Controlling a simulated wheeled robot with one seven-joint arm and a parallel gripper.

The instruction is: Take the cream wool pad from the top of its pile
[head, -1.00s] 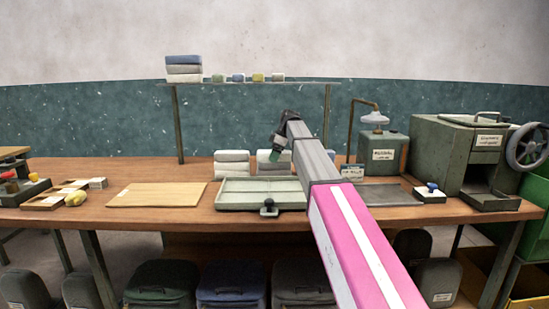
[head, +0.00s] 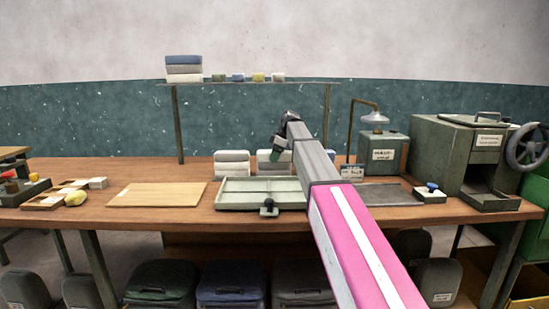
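Two low piles of pale pads stand behind the shallow tray on the bench. The left pile (head: 232,163) is in full view. The right pile (head: 267,161) is partly hidden by my gripper. My gripper (head: 276,155) points down at the end of my arm, over or in front of the right pile's right part. A dark green part shows at its tip. The fingers are too small and hidden to tell if they are open, or whether they touch the pile.
A pale green divided tray (head: 236,204) with a front knob lies before the piles. A wooden board (head: 157,195) lies left of it. A shelf (head: 215,83) on posts stands above, holding folded pads (head: 184,69). A lamp (head: 375,119) and a green machine (head: 468,150) stand right.

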